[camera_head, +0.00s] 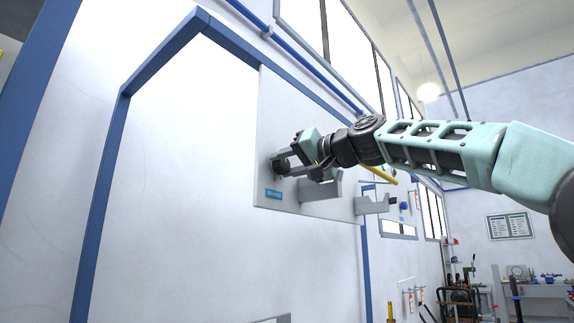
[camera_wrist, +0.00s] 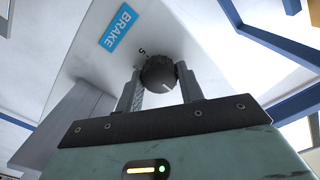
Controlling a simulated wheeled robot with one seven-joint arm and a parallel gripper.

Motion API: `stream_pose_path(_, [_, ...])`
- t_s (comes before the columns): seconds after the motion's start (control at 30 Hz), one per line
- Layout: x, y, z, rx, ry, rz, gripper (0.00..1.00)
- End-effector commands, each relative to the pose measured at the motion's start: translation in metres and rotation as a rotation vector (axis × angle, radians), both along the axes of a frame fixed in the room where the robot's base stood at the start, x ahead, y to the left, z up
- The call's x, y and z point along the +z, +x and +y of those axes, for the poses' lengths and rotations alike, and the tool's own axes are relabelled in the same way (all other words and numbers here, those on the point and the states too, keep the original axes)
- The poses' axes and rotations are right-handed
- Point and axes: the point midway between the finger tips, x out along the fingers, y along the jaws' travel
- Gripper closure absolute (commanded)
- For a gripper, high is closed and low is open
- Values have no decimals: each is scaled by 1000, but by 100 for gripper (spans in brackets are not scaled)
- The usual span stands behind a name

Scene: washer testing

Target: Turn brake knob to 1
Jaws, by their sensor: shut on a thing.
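The brake knob (camera_wrist: 158,73) is a dark round knob with a white pointer line, on a light grey panel (camera_wrist: 90,45). A blue label reading BRAKE (camera_wrist: 118,27) is beside it in the wrist view. A small mark like a 5 shows at the knob's edge; other marks are hidden or too small to read. My gripper (camera_wrist: 160,82) is shut on the knob, one finger on each side. In the head view, my gripper (camera_head: 285,165) reaches the panel from the right, at the knob (camera_head: 280,166), above the small blue label (camera_head: 273,194).
A second grey bracket (camera_head: 372,205) is farther right. A blue frame (camera_head: 120,100) borders the wall at left. Workbenches with tools (camera_head: 530,285) stand far off at lower right.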

Motion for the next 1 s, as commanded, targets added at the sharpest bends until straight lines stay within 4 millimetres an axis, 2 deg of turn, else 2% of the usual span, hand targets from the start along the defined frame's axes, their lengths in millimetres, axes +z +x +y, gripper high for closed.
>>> stream_pose_path(0.3, [-2,1,0,0,-5,0,85])
stream_pose_path(0.33, [-2,1,0,0,-5,0,54])
stream_pose_path(0.4, [-2,1,0,0,-5,1,41])
stream_pose_path(0.77, [-2,-3,-5,-1,-1,-2,41])
stream_pose_path(0.87, [-4,-10,-15,-1,-1,-2,41])
stream_pose_path(1.0, [-6,-28,-38,-3,-1,-4,41])
